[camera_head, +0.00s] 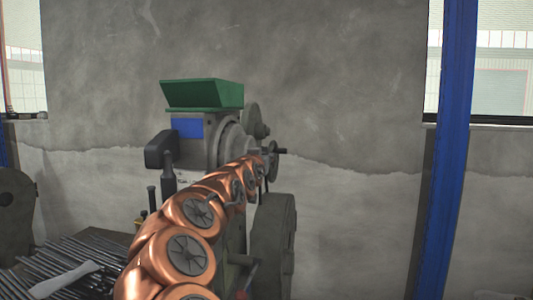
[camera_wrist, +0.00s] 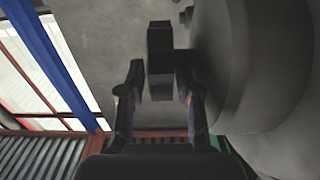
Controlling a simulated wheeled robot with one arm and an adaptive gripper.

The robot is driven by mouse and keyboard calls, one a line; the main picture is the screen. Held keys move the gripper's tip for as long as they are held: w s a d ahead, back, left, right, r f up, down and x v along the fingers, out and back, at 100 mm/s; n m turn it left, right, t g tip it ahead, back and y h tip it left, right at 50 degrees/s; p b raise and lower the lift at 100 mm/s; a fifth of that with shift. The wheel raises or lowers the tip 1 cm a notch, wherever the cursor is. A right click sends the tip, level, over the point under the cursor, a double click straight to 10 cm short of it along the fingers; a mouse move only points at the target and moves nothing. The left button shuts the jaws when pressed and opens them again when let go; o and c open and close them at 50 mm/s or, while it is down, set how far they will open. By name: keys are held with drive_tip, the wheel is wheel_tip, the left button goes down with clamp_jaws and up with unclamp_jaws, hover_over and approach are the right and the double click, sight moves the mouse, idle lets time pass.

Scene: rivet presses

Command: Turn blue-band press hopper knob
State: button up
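The press with the blue band (camera_head: 188,127) and the green hopper (camera_head: 203,95) stands in the middle of the head view. My copper arm reaches up to its right side, where a small dark knob (camera_head: 281,151) sticks out. In the wrist view a dark bar-shaped knob (camera_wrist: 160,45) stands upright in the picture between the two fingers of my gripper (camera_wrist: 160,80). The fingers are apart, with a gap visible on each side of the knob. Its lower end reaches between the fingertips. In the head view my gripper is mostly hidden behind my arm's end.
The large rounded grey press body (camera_wrist: 265,60) is close on the right in the wrist view. Dark rods (camera_head: 60,262) lie at lower left. A blue post (camera_head: 447,150) stands right; the space between is open.

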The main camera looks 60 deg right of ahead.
drive_tip(key=shift+p+x, duration=0.35)
drive_tip(key=shift+x, duration=0.8)
drive_tip(key=shift+w+d+r+p, duration=0.15)
drive_tip(key=shift+w+d+p, duration=0.1)
drive_tip(key=shift+d+p, duration=0.25)
drive_tip(key=shift+w+d, duration=0.25)
drive_tip(key=shift+d, duration=0.4)
drive_tip(key=shift+f, duration=0.2)
clamp_jaws()
